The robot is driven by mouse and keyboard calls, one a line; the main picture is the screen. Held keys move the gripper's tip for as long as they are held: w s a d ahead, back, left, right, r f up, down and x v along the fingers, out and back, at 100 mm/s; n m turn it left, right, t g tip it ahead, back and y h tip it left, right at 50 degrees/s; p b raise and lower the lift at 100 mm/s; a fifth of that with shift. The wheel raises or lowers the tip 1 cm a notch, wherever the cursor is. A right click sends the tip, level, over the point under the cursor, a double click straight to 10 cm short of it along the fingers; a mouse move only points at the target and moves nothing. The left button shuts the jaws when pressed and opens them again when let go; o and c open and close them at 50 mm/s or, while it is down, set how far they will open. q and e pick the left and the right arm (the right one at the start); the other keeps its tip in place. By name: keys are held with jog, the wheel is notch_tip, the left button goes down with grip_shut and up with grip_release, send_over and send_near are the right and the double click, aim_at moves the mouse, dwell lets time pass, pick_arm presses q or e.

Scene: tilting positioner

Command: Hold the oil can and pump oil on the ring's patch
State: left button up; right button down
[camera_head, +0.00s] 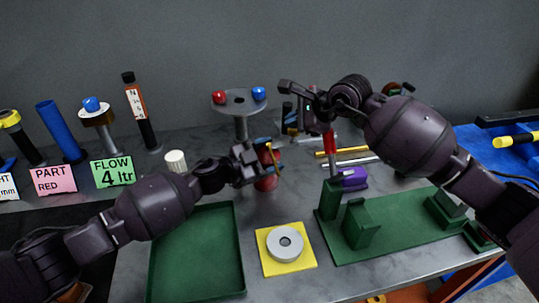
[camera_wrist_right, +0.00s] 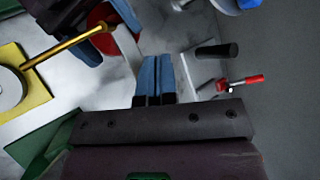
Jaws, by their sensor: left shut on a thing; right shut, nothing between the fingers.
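The red oil can (camera_head: 265,182) stands upright behind the yellow square; it also shows in the right wrist view (camera_wrist_right: 103,40) with its brass spout (camera_wrist_right: 68,45) reaching towards the ring. My left gripper (camera_head: 264,156) is shut on the oil can and hides much of its upper part. The grey ring (camera_head: 274,244) lies flat on the yellow square (camera_head: 268,266); only its edge shows in the right wrist view (camera_wrist_right: 10,88). My right gripper (camera_head: 288,108) is shut and empty, raised behind and right of the can; its blue fingers (camera_wrist_right: 155,80) are together. I cannot make out oil on the ring.
A green tray (camera_head: 240,250) lies left of the yellow square, and a green fixture plate (camera_head: 400,232) lies right of it. A round stand (camera_head: 240,122) with red and blue knobs is behind the can.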

jog(key=shift+d+f, duration=0.1)
jog(key=shift+f, duration=1.3)
dwell(0.5)
jog(key=shift+r, duration=0.1)
jog(key=shift+w+d+r, duration=0.1)
jog(key=shift+d+r, duration=0.2)
jog(key=shift+r, duration=0.75)
jog(key=shift+d+r, duration=0.15)
jog(key=shift+r, duration=0.6)
jog(key=shift+d+r, duration=0.1)
jog(key=shift+r, duration=0.65)
jog(key=shift+a+r, duration=0.15)
jog(key=shift+r, duration=0.6)
jog(key=shift+a+r, duration=0.1)
jog(key=shift+r, duration=0.65)
